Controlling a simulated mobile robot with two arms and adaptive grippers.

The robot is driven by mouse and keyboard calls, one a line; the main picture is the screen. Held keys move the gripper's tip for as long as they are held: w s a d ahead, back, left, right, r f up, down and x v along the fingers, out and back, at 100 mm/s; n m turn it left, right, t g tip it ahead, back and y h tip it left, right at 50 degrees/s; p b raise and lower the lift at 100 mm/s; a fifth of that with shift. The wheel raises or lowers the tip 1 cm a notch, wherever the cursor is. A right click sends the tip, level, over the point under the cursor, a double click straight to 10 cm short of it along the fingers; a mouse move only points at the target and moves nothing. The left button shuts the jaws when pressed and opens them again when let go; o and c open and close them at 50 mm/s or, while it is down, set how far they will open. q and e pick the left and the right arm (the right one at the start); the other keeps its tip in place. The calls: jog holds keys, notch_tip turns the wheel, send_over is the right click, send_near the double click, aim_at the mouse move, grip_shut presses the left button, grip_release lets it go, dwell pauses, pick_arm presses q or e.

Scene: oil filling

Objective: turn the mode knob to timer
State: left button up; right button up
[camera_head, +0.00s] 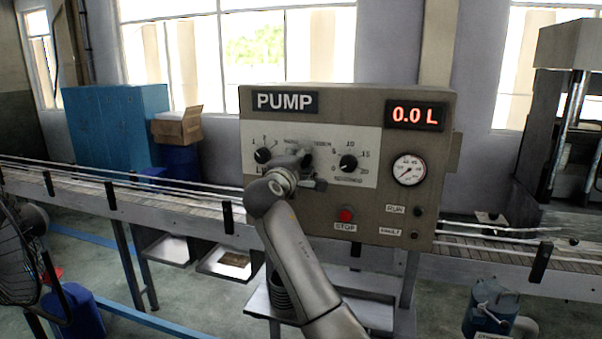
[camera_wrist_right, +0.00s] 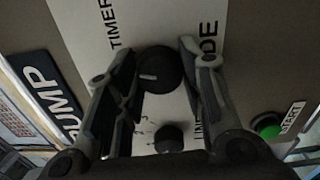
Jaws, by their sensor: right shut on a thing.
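The grey-brown pump panel (camera_head: 400,235) stands ahead with "PUMP" at its top left. My right gripper (camera_head: 308,165) is at the panel between two other black knobs and hides the mode knob in the head view. In the right wrist view the black mode knob (camera_wrist_right: 160,70) sits between the fingers of my right gripper (camera_wrist_right: 160,75), which is shut on it. A pale mark shows on the knob's face. The word "TIMER" (camera_wrist_right: 115,28) shows to its upper left, "UNLI…" below right, and "…DE" partly behind a finger. My left gripper is not in view.
Black dials (camera_head: 262,155) and (camera_head: 348,162) flank the gripper. The display (camera_head: 414,116) reads 0.0 L, above a round gauge (camera_head: 409,169). A red stop button (camera_head: 345,215) is below. A green start button (camera_wrist_right: 267,127) shows in the wrist view. A conveyor (camera_head: 150,204) runs behind.

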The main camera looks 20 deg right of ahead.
jog(key=shift+f+m+b, duration=0.1)
jog(key=shift+m+b, duration=0.75)
jog(key=shift+m, duration=0.35)
jog(key=shift+o, duration=0.2)
jog(key=shift+m, duration=0.3)
jog(key=shift+c, duration=0.2)
jog(key=o, duration=1)
jog(key=shift+o, duration=0.2)
jog(key=v, duration=1.2)
